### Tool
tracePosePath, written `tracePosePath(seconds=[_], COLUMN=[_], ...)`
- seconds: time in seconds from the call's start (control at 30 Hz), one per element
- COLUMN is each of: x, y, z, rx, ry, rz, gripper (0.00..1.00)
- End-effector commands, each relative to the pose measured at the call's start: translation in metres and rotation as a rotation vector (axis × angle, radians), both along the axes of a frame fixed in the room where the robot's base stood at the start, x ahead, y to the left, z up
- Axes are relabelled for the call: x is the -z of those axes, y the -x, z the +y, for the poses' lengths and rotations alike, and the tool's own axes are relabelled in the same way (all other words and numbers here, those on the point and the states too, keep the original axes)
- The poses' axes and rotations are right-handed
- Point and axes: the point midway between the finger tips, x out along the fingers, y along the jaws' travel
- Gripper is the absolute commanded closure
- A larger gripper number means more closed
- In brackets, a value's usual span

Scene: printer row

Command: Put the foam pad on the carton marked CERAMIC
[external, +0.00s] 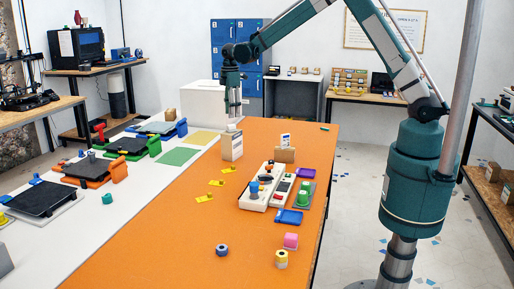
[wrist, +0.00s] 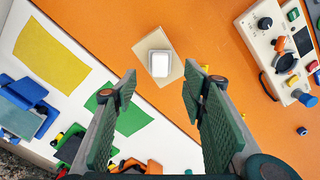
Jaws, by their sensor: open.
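My gripper (external: 234,108) hangs open just above a beige carton (external: 232,148) on the orange table. In the wrist view, the open fingers of my gripper (wrist: 160,78) are apart, on either side of and short of the carton (wrist: 177,70). A white rounded pad, seemingly the foam pad (wrist: 160,64), lies on top of that carton, with nothing between the fingers. The carton has a dark mark on its side, too small to read. A second, brown carton (external: 284,156) stands farther right with a white card at it. I cannot tell which carton says CERAMIC.
A white control box with knobs (external: 255,197) stands right of the carton, and in the wrist view (wrist: 280,42). Printers (external: 128,146) line the white strip at left. The front orange table is mostly clear.

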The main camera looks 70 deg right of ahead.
Motion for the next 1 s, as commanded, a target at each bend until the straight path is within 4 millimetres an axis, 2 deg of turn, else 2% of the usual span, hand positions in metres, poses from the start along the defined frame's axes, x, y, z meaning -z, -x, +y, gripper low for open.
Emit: tracePosePath(seconds=[0.1,0.33,1.0], x=[-0.017,-0.036,-0.040], y=[0.000,0.000,0.000], z=[0.000,0.000,0.000], rx=[0.000,0.000,0.000], ry=[0.000,0.000,0.000], rz=[0.000,0.000,0.000], gripper=[0.58,0.58,0.58])
